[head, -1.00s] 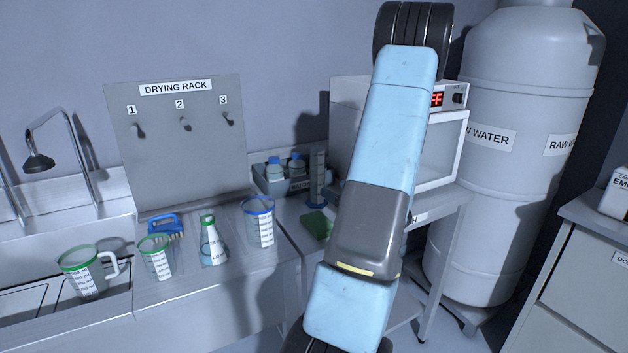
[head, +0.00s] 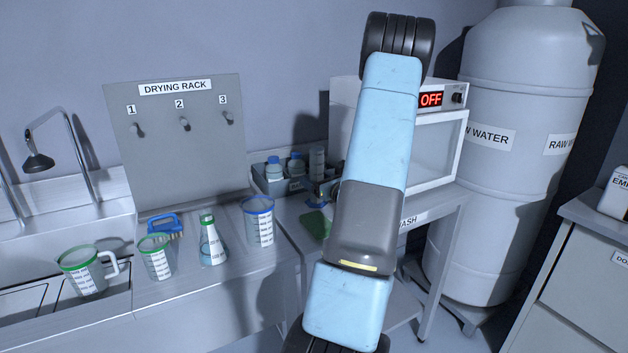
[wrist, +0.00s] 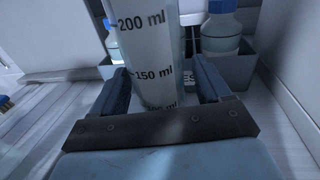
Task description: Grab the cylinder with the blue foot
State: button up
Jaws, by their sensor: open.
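A clear graduated cylinder with black ml marks (wrist: 147,40) stands upright between the two fingers of my gripper (wrist: 158,68) in the wrist view. The fingers are open, one on each side of it. I cannot tell whether either finger touches it. Its foot is below the wrist picture. In the head view the cylinder's upper part (head: 317,160) shows on the bench to the left of my arm, and my gripper partly covers its lower part.
Blue-capped bottles (head: 274,172) sit in a grey caddy (head: 268,188) behind the cylinder. A white oven (head: 436,150) stands to the right. A green sponge (head: 314,224) lies in front. Measuring jugs and a flask (head: 212,245) stand left. A drying rack (head: 180,150) is behind them.

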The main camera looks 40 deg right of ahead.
jog(key=c, duration=1.2)
jog(key=shift+o, duration=0.2)
